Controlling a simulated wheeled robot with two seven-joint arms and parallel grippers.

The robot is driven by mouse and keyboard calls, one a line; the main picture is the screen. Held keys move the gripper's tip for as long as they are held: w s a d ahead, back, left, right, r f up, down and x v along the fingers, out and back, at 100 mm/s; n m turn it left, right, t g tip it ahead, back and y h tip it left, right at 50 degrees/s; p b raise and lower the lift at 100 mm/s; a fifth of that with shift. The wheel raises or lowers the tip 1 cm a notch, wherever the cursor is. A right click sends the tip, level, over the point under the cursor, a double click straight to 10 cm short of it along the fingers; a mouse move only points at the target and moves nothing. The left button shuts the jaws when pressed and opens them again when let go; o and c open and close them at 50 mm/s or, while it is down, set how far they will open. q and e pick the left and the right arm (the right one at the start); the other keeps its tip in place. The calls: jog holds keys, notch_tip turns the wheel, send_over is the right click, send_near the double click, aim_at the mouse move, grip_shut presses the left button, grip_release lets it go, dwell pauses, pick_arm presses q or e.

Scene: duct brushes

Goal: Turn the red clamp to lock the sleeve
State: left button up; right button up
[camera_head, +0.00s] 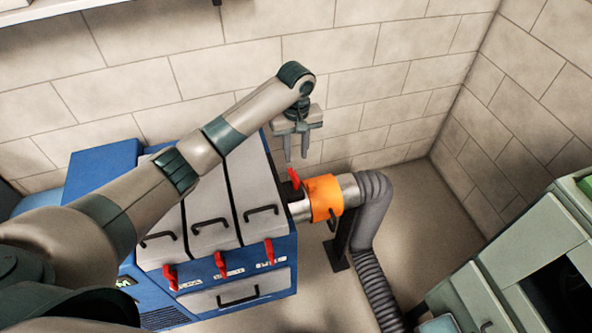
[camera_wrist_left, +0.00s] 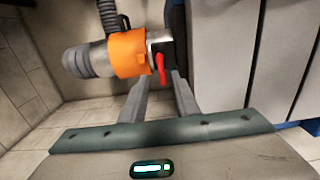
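The orange sleeve (camera_head: 323,197) sits around the duct joint at the right side of the blue cabinet. It also shows in the left wrist view (camera_wrist_left: 129,54). The red clamp (camera_head: 294,178) stands at the sleeve's cabinet side, and its red lever (camera_wrist_left: 161,68) points toward the fingers in the left wrist view. My left gripper (camera_head: 296,158) points down just above the red clamp, with its two fingers a small gap apart and nothing visible between them. In the left wrist view the fingertips (camera_wrist_left: 158,76) are close to the lever; contact cannot be told. My right gripper is not in view.
The blue cabinet (camera_head: 283,250) has grey lids with black handles and several red latches (camera_head: 220,265) along its front. A grey flexible hose (camera_head: 372,260) runs down from the duct. A green-grey machine (camera_head: 530,260) stands at the lower right. Brick walls are behind.

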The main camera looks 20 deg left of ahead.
aim_at(296, 176)
pick_arm(q)
notch_tip(296, 176, down, 10)
jog(key=shift+r+p, duration=0.25)
jog(key=shift+p, duration=0.45)
grip_shut()
